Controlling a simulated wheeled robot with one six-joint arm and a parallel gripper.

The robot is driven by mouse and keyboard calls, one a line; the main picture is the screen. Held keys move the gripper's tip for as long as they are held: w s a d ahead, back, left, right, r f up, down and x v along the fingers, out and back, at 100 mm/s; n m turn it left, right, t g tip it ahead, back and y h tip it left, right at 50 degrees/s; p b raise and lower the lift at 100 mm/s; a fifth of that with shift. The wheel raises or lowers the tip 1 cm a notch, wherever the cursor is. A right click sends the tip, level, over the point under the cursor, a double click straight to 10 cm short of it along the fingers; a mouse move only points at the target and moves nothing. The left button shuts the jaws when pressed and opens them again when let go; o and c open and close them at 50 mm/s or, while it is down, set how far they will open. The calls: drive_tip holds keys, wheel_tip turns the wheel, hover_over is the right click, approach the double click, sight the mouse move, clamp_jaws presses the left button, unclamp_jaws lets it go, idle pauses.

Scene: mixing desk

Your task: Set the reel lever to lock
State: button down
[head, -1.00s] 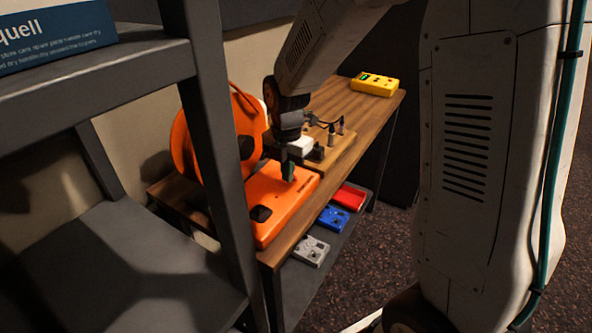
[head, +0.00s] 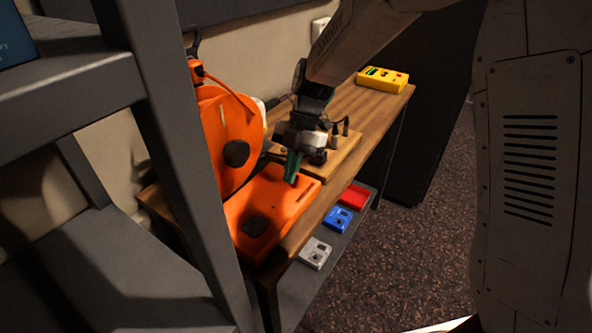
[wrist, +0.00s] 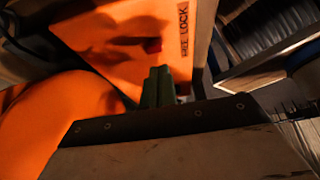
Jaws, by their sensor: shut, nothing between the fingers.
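The orange cable reel (head: 228,140) stands at the back of its flat orange base (head: 285,200), on the wooden desk. In the wrist view the base (wrist: 110,30) carries a FREE / LOCK label (wrist: 184,30). A small red tip (wrist: 153,45), which looks like the lever's end, shows beside the label, nearer the word FREE. The rest of the lever is hard to make out. My gripper (head: 292,166) is over the far part of the base, its green fingers together and empty. In the wrist view its fingertips (wrist: 158,70) are just short of the red tip; contact cannot be told.
A wooden board with small black fittings (head: 335,140) lies beyond the base, and a yellow box (head: 382,80) at the desk's far end. Blue (head: 338,219), red (head: 354,195) and grey (head: 316,253) boxes sit on a lower shelf. A grey rack post (head: 185,150) stands close at left.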

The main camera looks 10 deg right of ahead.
drive_tip(key=shift+d+r, duration=0.1)
drive_tip(key=shift+r, duration=0.55)
drive_tip(key=w+d+r, duration=0.5)
drive_tip(key=r, duration=0.1)
drive_tip(key=shift+w+r, duration=0.25)
drive_tip(key=shift+r, duration=0.15)
